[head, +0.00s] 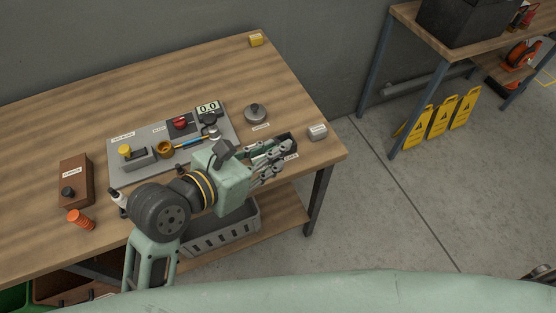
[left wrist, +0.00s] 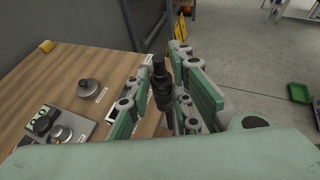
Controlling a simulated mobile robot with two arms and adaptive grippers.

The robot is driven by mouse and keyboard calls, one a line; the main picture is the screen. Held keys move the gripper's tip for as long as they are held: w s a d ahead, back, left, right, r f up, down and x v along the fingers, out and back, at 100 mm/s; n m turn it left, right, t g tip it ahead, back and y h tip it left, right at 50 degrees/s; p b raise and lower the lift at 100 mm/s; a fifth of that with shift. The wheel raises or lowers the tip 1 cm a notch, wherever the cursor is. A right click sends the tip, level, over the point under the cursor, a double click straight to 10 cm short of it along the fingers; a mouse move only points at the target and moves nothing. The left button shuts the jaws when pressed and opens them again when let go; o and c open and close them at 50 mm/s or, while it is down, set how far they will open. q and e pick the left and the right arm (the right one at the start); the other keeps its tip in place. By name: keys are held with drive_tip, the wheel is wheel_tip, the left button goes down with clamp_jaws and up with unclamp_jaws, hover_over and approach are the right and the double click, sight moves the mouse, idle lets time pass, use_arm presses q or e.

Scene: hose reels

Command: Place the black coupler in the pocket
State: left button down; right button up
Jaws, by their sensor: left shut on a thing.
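My left gripper (head: 272,160) is over the front right part of the wooden table. In the left wrist view, its fingers (left wrist: 172,98) are shut on the black coupler (left wrist: 161,84), a dark ribbed cylinder standing roughly along the fingers. In the head view, the fingers mostly hide the coupler. My right gripper is in neither view.
A grey panel (head: 120,176) with a gauge and fittings lies left of the gripper. A round metal part (head: 255,113) and a small grey block (head: 317,132) stand nearby. A brown box (head: 76,170) and an orange cylinder (head: 80,219) are at left. A grey crate (head: 222,237) sits below.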

use_arm(q)
drive_tip(key=w+a+f, duration=0.1)
drive_tip(key=w+f, duration=0.1)
drive_tip(key=w, duration=0.1)
drive_tip(key=w+a+f, duration=0.2)
drive_tip(key=w, duration=0.2)
drive_tip(key=w+a+f, duration=0.1)
drive_tip(key=w+f, duration=0.1)
drive_tip(key=w, duration=0.1)
drive_tip(key=shift+w+a+f, duration=0.25)
drive_tip(key=shift+w+f, duration=0.05)
drive_tip(key=shift+f, duration=0.05)
drive_tip(key=shift+w+f, duration=0.15)
wheel_tip(320, 180, down, 4)
drive_tip(key=shift+a+r, duration=0.1)
drive_tip(key=c, duration=1.6)
unclamp_jaws()
drive_tip(key=shift+f, duration=0.2)
drive_tip(key=shift+o, duration=0.2)
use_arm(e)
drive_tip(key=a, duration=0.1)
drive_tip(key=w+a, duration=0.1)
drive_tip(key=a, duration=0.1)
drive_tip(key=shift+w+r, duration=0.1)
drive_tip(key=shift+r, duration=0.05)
use_arm(q)
drive_tip(key=shift+r, duration=0.1)
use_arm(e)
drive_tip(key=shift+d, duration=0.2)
